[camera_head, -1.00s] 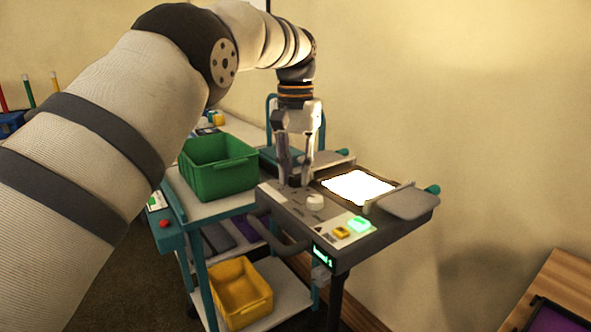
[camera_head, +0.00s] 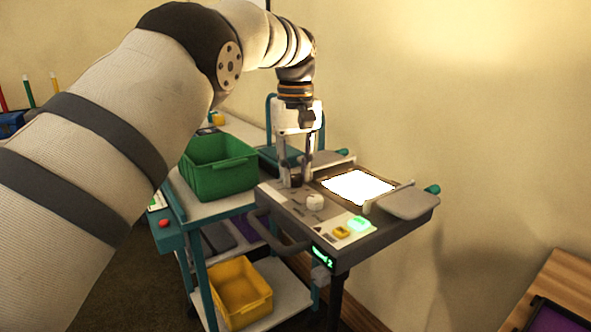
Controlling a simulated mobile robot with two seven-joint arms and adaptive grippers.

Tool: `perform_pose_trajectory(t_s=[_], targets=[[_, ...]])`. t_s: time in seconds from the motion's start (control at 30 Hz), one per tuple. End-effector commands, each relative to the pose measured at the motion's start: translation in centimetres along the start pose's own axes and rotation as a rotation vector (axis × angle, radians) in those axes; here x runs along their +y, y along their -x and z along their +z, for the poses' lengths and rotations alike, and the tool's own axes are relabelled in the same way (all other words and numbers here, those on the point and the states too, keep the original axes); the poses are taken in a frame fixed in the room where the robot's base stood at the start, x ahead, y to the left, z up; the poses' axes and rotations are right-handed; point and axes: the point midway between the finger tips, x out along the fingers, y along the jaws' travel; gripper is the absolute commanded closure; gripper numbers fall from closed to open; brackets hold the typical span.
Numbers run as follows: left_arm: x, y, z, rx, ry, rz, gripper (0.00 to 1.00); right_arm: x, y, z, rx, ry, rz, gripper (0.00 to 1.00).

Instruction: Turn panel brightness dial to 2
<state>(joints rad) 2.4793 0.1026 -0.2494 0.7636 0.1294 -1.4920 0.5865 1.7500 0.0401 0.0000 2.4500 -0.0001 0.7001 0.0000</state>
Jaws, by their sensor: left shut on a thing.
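The panel (camera_head: 277,193) is the grey top of a cart, with a bright white lit rectangle (camera_head: 358,187). My left gripper (camera_head: 297,178) points down at the panel's left part, its fingers shut around a small dark dial, which they mostly hide. I take this to be the brightness dial; its pointer and marks cannot be read. A white knob (camera_head: 315,202) stands free, just right of and nearer than the fingers. The green display (camera_head: 323,257) on the panel's front edge appears to show a 2. My right gripper is not in view.
A lit green button (camera_head: 358,224) and a yellow button (camera_head: 341,232) lie on the panel's near right. A green bin (camera_head: 218,166) stands left of the panel, and a yellow bin (camera_head: 240,291) is on the lower shelf. A wall rises behind.

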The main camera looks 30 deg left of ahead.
Motion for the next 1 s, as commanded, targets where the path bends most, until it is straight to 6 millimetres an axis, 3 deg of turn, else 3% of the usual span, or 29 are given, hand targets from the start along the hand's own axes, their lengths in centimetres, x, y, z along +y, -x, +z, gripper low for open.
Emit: perform_pose_trajectory(t_s=[0.47,0.5,0.6,1.0], targets=[[-0.06,-0.27,0.08,-0.007,0.015,-0.005,1.0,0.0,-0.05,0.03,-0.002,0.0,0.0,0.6],[-0.06,-0.27,0.08,-0.007,0.015,-0.005,0.76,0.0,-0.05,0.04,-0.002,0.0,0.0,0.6],[-0.05,-0.26,0.07,-0.006,0.014,-0.005,0.57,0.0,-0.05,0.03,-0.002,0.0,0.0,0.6],[0.09,0.02,0.02,0.001,0.013,0.002,0.57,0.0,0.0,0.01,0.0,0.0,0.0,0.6]])
